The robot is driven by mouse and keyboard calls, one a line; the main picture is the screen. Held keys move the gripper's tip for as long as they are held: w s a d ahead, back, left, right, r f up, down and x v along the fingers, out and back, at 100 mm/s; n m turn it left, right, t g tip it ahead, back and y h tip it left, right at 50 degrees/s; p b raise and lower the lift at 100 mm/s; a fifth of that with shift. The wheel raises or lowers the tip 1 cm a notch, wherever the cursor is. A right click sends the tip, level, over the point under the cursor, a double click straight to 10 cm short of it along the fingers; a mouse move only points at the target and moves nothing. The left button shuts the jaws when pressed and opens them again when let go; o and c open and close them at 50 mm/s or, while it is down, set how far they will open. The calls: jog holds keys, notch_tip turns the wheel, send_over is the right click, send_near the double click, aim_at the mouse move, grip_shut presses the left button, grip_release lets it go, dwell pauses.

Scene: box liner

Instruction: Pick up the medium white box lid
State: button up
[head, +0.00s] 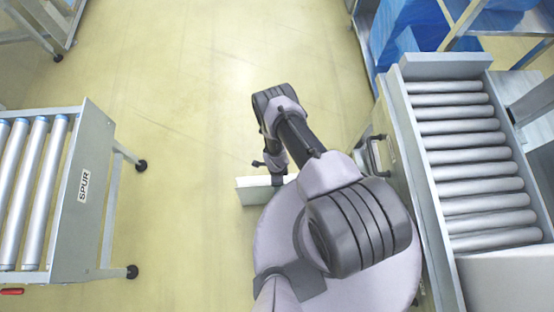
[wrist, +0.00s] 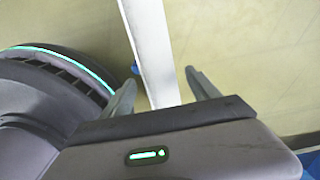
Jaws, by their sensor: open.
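The white box lid (head: 253,192) shows in the head view as a thin pale panel on edge, close beside my round base. Its right part is hidden behind my arm. In the wrist view the lid (wrist: 148,45) is a long white strip running from the top edge down between my fingers. My gripper (wrist: 161,80) is open, with one finger on each side of the strip. I cannot tell whether either finger touches it. In the head view my gripper's fingertips are hidden by the arm.
A roller conveyor marked SPUR (head: 84,185) stands at the left. Another roller conveyor (head: 405,120) stands close on my right, with a white box surface (head: 510,280) at its near end. Blue items (head: 400,35) are at the upper right. The yellow floor (head: 200,80) ahead is clear.

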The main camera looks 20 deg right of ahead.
grip_shut()
jog(key=shift+r, duration=0.1)
dwell(0.3)
